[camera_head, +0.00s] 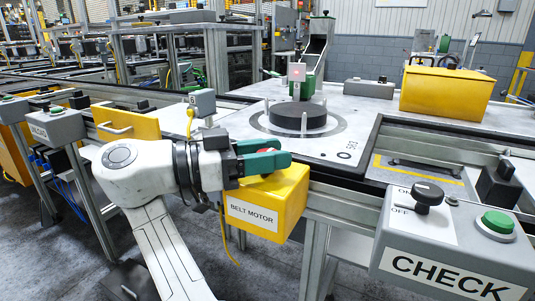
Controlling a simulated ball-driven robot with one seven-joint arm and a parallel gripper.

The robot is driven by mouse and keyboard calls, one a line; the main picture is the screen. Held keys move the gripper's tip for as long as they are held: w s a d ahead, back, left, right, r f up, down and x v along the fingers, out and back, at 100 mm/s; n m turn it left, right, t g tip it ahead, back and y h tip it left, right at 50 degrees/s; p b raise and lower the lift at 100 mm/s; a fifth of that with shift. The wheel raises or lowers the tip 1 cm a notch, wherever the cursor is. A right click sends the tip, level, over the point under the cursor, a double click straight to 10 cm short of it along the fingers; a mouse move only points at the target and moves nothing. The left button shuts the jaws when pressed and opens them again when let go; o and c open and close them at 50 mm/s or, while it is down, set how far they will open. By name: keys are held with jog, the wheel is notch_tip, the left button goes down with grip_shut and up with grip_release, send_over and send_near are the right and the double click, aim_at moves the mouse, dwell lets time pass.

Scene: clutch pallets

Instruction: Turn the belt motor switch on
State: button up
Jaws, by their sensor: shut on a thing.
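The belt motor box (281,205) is yellow, with a white BELT MOTOR label on its front. My gripper (284,157) has green fingers and reaches in from the left over the top of this box. It is shut on the belt motor switch, which is mostly hidden by the fingers. I cannot tell the switch's position.
A grey CHECK box (450,262) with a black knob (427,196) and a green button (497,224) stands at the right. A dark disc (298,117) lies on the plate behind my gripper. A yellow cover (446,93) stands at the back right.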

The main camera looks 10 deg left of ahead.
jog(key=shift+r, duration=0.3)
jog(key=o, duration=0.8)
jog(key=shift+o, duration=0.9)
jog(key=shift+f, duration=0.15)
jog(key=v, duration=1)
jog(key=shift+a+p, duration=0.4)
jog(key=shift+s, duration=0.1)
